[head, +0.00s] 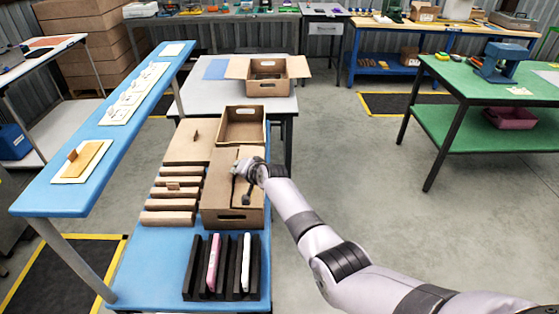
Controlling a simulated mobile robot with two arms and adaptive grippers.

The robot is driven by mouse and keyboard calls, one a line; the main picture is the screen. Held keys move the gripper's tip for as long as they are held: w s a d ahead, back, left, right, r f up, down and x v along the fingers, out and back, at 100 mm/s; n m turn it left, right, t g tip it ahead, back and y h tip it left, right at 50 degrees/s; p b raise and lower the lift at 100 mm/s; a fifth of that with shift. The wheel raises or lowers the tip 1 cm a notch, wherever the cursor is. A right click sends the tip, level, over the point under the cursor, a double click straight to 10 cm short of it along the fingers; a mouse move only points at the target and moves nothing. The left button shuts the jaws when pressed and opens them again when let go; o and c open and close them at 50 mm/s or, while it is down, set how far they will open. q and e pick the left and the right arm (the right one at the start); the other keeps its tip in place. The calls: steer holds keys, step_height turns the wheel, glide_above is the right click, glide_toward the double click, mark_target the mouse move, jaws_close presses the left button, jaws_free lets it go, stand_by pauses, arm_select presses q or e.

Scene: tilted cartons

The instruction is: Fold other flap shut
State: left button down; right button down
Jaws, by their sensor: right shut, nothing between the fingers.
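A brown carton (232,216) stands on the blue table in the middle of the head view, with a handle hole in its near side. Its top is largely covered by cardboard flaps (221,187). A dark gap shows between them beside the gripper, so I cannot tell how flat each one lies. My right gripper (240,185) is over the top of this carton, shut and empty. I cannot tell whether it touches the cardboard. It hides part of the flaps. My left gripper is not in view.
An open carton (242,127) stands just behind. Brown bars (169,205) lie to the left. A black rack (222,283) with a pink and a white item stands in front. A raised blue shelf (110,135) runs along the left. Floor to the right is clear.

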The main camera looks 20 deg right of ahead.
steer(key=shift+r, duration=0.1)
steer(key=shift+r+p, duration=0.8)
steer(key=shift+p, duration=0.05)
